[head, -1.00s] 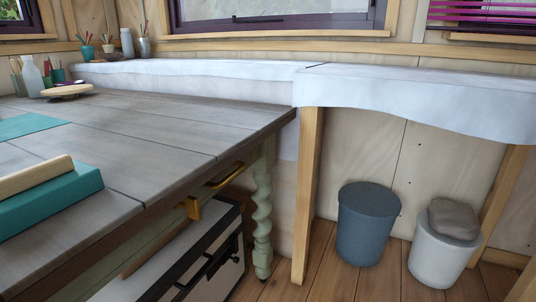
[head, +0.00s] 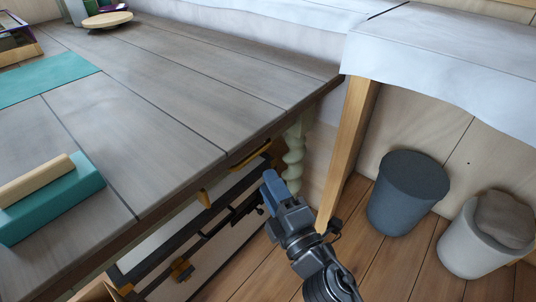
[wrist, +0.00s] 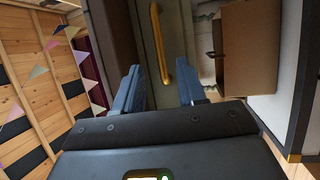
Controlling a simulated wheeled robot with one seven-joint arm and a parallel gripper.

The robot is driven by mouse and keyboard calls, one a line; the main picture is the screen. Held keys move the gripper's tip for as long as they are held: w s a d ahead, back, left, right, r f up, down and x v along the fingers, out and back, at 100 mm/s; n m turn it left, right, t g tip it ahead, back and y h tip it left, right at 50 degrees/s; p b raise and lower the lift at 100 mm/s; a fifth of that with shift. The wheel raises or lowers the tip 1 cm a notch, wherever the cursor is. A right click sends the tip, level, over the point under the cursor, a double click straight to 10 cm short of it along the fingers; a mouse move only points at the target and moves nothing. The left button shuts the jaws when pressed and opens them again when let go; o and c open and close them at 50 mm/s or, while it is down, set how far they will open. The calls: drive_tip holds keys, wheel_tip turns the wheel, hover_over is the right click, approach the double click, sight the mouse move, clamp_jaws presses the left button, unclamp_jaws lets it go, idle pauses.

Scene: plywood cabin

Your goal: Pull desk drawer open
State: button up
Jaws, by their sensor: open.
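The desk (head: 190,95) has a grey plank top and a pale green twisted leg (head: 293,160). A gold handle (head: 250,154) shows under its right edge. In the wrist view the gold handle (wrist: 159,45) stands on a narrow grey-green drawer front (wrist: 178,22), which looks closed. My gripper (head: 272,185) is just outside the desk edge, below and right of the handle in the head view. In the wrist view my gripper (wrist: 160,88) has its two blue fingers apart, with the handle's lower end between and beyond them. Nothing is held; contact with the handle is not visible.
A white and black chest (head: 215,205) stands under the desk. A cloth-covered counter (head: 450,55) on a wooden post (head: 347,145) is to the right. A dark bin (head: 405,195) and a pale bin (head: 472,245) stand on the floor. A teal block (head: 60,205) lies on the desk.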

drive_tip(key=x, duration=0.7)
clamp_jaws()
idle(0.3)
drive_tip(key=shift+s, duration=0.1)
